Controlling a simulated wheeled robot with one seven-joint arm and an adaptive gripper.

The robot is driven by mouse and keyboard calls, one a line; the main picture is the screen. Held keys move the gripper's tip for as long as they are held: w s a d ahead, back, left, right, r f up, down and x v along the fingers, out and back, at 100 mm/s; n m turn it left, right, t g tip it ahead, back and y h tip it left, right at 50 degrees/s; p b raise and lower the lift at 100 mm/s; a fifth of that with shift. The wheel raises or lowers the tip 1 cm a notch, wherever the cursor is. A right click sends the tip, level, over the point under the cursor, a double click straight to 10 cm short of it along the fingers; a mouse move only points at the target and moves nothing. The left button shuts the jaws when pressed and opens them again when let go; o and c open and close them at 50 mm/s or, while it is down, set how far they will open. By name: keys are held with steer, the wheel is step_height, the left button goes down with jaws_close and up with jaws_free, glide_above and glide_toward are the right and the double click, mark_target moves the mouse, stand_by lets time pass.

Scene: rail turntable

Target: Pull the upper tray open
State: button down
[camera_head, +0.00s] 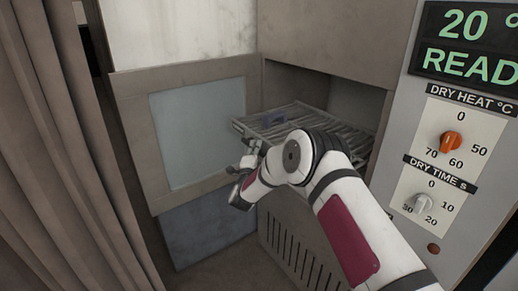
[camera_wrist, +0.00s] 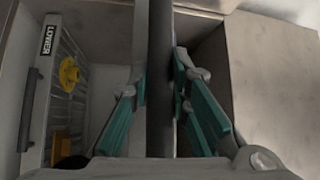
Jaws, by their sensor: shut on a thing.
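The upper tray (camera_head: 318,122) is a grey slatted rack in the open cabinet. Its front end appears to stick out a little past the opening, and a small blue-grey thing lies on it. My gripper (camera_head: 252,150) is at the tray's front. In the wrist view its teal-padded fingers (camera_wrist: 161,85) are shut on a dark bar (camera_wrist: 160,40), which looks like the upper tray's handle. In the head view my wrist and arm hide the handle and part of the tray.
The lower tray, labelled LOWER (camera_wrist: 47,42), has a dark handle (camera_wrist: 28,110) and holds a yellow knob-like piece (camera_wrist: 68,74). The windowed cabinet door (camera_head: 130,110) stands open at left, near my gripper. A curtain (camera_head: 60,150) hangs further left. A control panel (camera_head: 455,150) is at right.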

steer(key=shift+f, duration=0.1)
steer(key=c, duration=1.5)
jaws_free()
steer(key=shift+s, duration=0.1)
steer(key=s, duration=0.4)
steer(key=s+a+f, duration=0.1)
steer(key=s, duration=0.6)
steer(key=shift+s+a+f, duration=0.3)
steer(key=shift+a, duration=0.05)
